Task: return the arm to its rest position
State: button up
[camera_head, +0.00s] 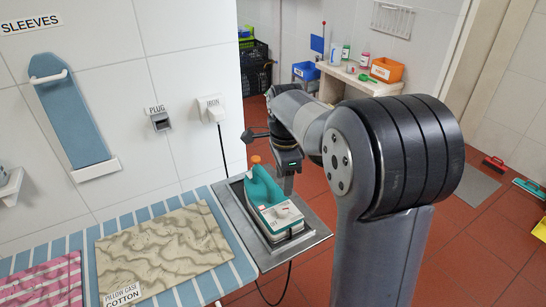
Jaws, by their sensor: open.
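My arm reaches away from the camera and bends down at its far end. My gripper (284,183) hangs just behind and to the right of the teal iron (272,203), as seen in the head view. Its fingers are small and partly hidden, and I cannot tell whether they touch the iron. I see nothing held in it. The iron stands on a grey metal tray (243,222) at the right end of the striped board.
The blue-striped board (210,285) bears a tan pillow case (165,250) and a pink striped cloth (45,283). A socket (211,108) is on the tiled wall. A bench (360,81) with bottles and an orange bin (386,70) stands behind.

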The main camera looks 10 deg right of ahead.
aim_at(283, 210)
notch_tip(283, 210, down, 10)
jog(key=shift+f, duration=0.4)
jog(key=shift+n, duration=0.3)
